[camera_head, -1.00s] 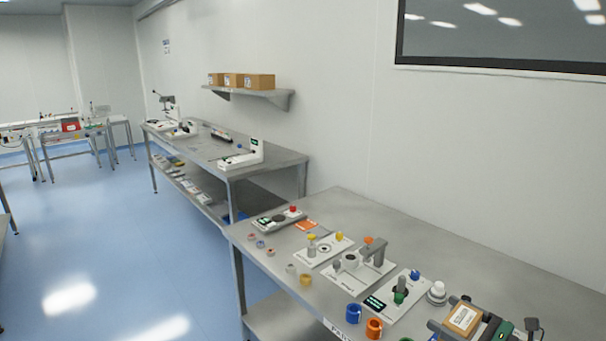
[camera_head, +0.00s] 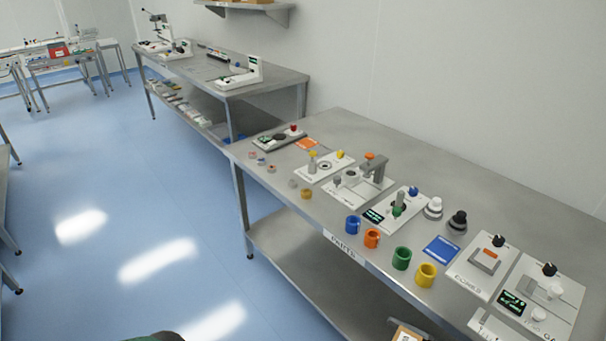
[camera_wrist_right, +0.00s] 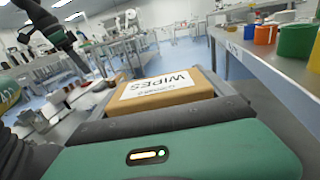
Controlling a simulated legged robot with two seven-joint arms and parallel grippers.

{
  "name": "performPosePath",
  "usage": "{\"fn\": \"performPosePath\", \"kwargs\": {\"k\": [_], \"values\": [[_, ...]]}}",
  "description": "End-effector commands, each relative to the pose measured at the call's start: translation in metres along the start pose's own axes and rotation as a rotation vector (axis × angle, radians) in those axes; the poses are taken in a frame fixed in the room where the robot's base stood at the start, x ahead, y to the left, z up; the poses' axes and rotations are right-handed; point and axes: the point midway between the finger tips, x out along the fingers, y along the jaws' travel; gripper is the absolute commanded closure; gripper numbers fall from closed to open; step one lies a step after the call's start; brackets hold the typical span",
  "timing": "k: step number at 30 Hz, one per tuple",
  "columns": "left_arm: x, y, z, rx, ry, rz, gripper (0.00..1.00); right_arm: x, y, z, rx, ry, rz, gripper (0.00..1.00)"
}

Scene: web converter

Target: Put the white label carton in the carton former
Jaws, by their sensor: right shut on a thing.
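A brown carton (camera_head: 405,334) with a white label peeks in at the bottom edge of the head view, in front of the bench; most of it is cut off. In the right wrist view the carton (camera_wrist_right: 165,93) lies between the dark fingers of my right gripper (camera_wrist_right: 160,118), its label reading WIPES. The gripper is shut on it, held clear of the bench. A green and black arm, likely my left, shows at the upper left of the wrist view; its gripper's state is unclear. I cannot pick out the carton former in these frames.
The near steel bench (camera_head: 345,125) carries several white stations. Blue (camera_head: 352,225), orange (camera_head: 371,238), green (camera_head: 401,258) and yellow (camera_head: 426,275) rings stand along its front edge. A second bench (camera_head: 290,77) stands behind. The blue floor (camera_head: 120,190) at left is open.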

Motion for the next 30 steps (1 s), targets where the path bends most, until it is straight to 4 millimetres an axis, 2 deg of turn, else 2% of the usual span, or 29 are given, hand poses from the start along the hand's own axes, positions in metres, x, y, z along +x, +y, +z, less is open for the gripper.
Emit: {"fn": "performPosePath", "kwargs": {"k": [1, 3, 15, 16, 17, 18, 26, 30], "values": [[0.016, 0.000, 0.004, 0.000, 0.000, 0.000, 1.00, 0.000, 0.000, -0.016, 0.000, -0.001, 0.000, 0.61], [0.027, 0.000, 0.006, 0.000, 0.000, 0.000, 1.00, 0.000, -0.001, -0.027, 0.000, -0.001, 0.000, 0.61], [0.081, 0.000, 0.019, 0.000, 0.000, 0.000, 1.00, -0.001, -0.001, -0.083, 0.000, -0.001, 0.000, 0.61], [0.080, 0.000, 0.019, 0.000, 0.000, 0.000, 1.00, 0.000, -0.001, -0.082, 0.000, -0.002, 0.000, 0.61], [0.062, 0.000, 0.015, 0.000, -0.001, 0.000, 1.00, 0.000, -0.001, -0.065, 0.000, -0.002, 0.000, 0.61], [0.054, 0.000, 0.013, 0.000, -0.001, 0.000, 1.00, 0.000, -0.001, -0.059, 0.000, -0.003, -0.001, 0.61], [0.013, 0.000, 0.003, 0.000, 0.001, 0.000, 1.00, 0.000, -0.002, -0.030, 0.001, -0.005, -0.002, 0.61], [-0.016, 0.000, -0.004, 0.000, 0.000, 0.000, 1.00, 0.000, -0.003, -0.009, 0.001, -0.004, -0.003, 0.61]]}}
